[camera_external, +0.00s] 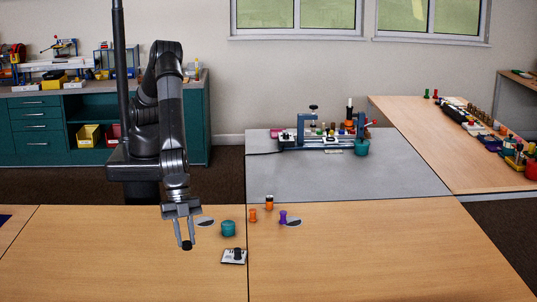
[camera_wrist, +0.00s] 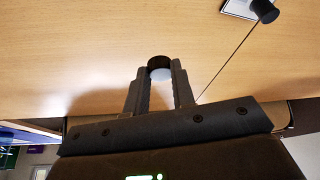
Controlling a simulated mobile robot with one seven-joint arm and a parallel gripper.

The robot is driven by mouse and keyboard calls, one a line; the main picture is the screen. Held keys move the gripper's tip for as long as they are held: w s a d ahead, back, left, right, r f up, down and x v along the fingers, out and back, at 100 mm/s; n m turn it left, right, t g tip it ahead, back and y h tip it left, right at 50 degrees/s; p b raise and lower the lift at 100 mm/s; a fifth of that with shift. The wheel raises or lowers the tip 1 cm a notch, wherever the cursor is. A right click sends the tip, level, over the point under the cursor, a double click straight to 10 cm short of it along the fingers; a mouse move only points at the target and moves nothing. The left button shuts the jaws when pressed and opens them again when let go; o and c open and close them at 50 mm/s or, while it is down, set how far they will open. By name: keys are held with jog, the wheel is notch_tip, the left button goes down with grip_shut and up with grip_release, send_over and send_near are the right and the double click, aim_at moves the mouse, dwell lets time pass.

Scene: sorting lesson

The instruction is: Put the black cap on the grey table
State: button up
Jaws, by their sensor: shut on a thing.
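My gripper (camera_external: 184,232) hangs over the left part of the front wooden table. It is shut on a small round black cap (camera_external: 187,245), which sits between the fingertips. In the wrist view the fingers (camera_wrist: 160,75) grip the black cap (camera_wrist: 159,62) from both sides; a pale round patch shows just below its dark rim. The grey table (camera_external: 345,183) stands behind the wooden one, to the right of my gripper. Its near part is bare.
A teal round container (camera_external: 228,228), a white card with a black piece (camera_external: 237,253), orange pieces (camera_external: 253,215), a purple piece (camera_external: 283,217) and grey discs (camera_external: 293,223) are on the wooden table. A blue-framed rig (camera_external: 320,136) and teal cup (camera_external: 362,147) occupy the grey table's back.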

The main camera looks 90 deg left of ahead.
send_over(207, 270)
jog(key=a, duration=0.1)
jog(key=f, duration=0.3)
jog(key=shift+s+a, duration=0.15)
jog(key=shift+s, duration=0.15)
jog(key=shift+f, duration=2)
jog(key=o, duration=1)
jog(key=shift+f, duration=0.1)
jog(key=shift+c, duration=0.2)
jog(key=v, duration=1.2)
jog(key=shift+a, duration=0.1)
